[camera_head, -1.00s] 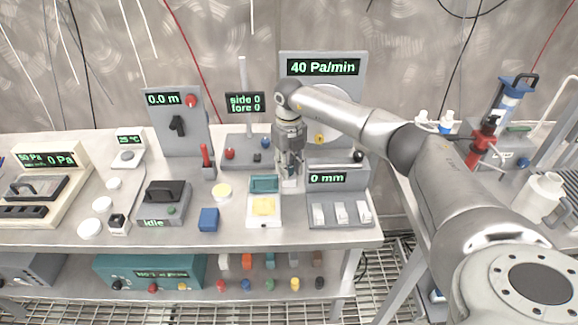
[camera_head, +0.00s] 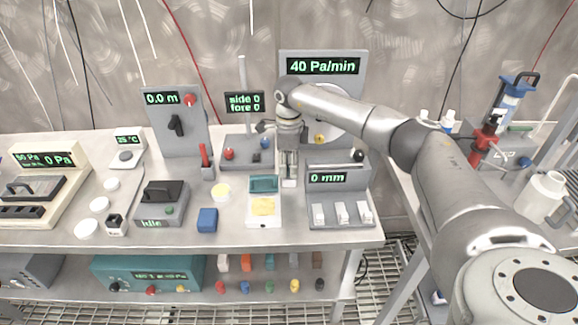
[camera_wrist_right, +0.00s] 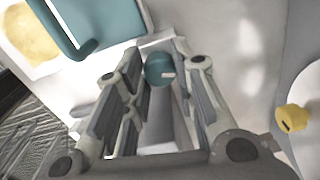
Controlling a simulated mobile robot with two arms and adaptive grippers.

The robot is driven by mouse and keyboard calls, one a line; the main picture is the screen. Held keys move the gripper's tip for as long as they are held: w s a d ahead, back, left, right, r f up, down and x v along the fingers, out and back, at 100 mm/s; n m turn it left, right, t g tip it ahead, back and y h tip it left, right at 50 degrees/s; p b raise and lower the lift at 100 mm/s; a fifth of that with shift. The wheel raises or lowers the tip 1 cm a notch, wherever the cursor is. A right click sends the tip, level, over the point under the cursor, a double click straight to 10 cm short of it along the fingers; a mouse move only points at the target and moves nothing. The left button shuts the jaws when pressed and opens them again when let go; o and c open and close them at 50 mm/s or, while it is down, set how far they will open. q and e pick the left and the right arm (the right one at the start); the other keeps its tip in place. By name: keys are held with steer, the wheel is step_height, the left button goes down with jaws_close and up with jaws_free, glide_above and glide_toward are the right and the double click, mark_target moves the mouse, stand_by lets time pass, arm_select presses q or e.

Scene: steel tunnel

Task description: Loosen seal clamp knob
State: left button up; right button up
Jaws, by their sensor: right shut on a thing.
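A teal round knob (camera_wrist_right: 159,69) with a pale mark shows between the fingertips in the right wrist view. My right gripper (camera_wrist_right: 165,75) is shut on this knob, one finger on each side. In the head view my right gripper (camera_head: 289,178) points down just right of the teal clamp bar (camera_head: 264,184), and its fingers hide the knob. The clamp bar sits at the back of a white plate (camera_head: 263,222) with a yellow pad (camera_head: 263,206). The bar also shows at the upper left in the wrist view (camera_wrist_right: 105,20). My left gripper is not in view.
A grey panel reading 0 mm (camera_head: 340,207) with white switches stands close to the right of the gripper. A display reading 40 Pa/min (camera_head: 323,66) stands behind my arm. A blue block (camera_head: 207,220) and a black-handled box (camera_head: 161,203) lie to the left.

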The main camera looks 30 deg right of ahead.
mark_target(289, 167)
steer(key=shift+n, duration=1.8)
steer(key=shift+w+r, duration=0.1)
steer(key=o, duration=1)
steer(key=shift+o, duration=0.2)
step_height(289, 167, up, 12)
